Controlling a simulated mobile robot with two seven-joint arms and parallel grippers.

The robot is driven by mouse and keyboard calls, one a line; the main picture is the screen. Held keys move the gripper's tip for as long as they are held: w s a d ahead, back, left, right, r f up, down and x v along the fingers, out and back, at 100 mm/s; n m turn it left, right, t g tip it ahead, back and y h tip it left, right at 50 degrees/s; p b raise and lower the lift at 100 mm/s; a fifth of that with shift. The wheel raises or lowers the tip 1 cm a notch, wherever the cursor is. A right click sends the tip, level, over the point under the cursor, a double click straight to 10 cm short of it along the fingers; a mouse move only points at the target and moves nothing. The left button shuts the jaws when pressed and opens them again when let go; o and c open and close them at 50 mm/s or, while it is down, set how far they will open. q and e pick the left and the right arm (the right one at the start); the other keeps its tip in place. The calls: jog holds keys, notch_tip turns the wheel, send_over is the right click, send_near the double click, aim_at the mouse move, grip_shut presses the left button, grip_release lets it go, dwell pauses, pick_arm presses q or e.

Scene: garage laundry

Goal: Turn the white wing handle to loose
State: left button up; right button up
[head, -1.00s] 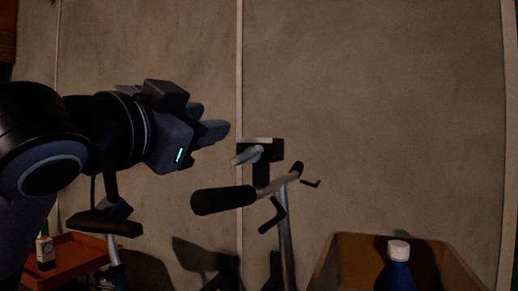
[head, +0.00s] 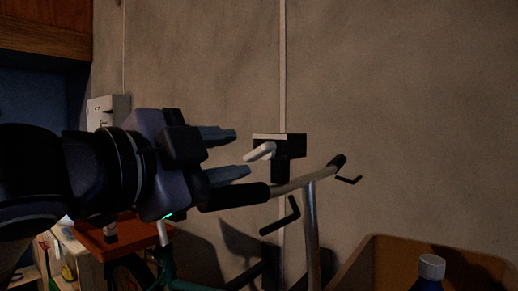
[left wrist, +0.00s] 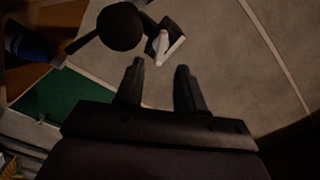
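The white wing handle (head: 260,152) sticks out to the left from a black clamp block (head: 288,148) behind a handlebar. It also shows in the left wrist view (left wrist: 162,47), just beyond the fingertips. My left gripper (head: 243,153) is open, with one finger above the other in the head view and its tips just left of the wing handle. Nothing is between the fingers. In the left wrist view the two fingers (left wrist: 158,65) stand apart, and the handle lies ahead of the gap. I cannot tell how far the handle is in depth. My right gripper is not in view.
A handlebar with a black grip (head: 235,196) runs just below my left gripper. An orange-brown bin (head: 385,262) holds a blue bottle with a white cap (head: 431,268) at the lower right. An orange tray (head: 95,240) stands at the lower left. The wall lies behind.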

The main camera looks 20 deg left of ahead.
aim_at(256, 153)
pick_arm(q)
jog(key=p+x, duration=0.1)
jog(key=x, duration=0.5)
jog(key=shift+w, duration=0.15)
jog(key=shift+c, duration=0.3)
grip_shut()
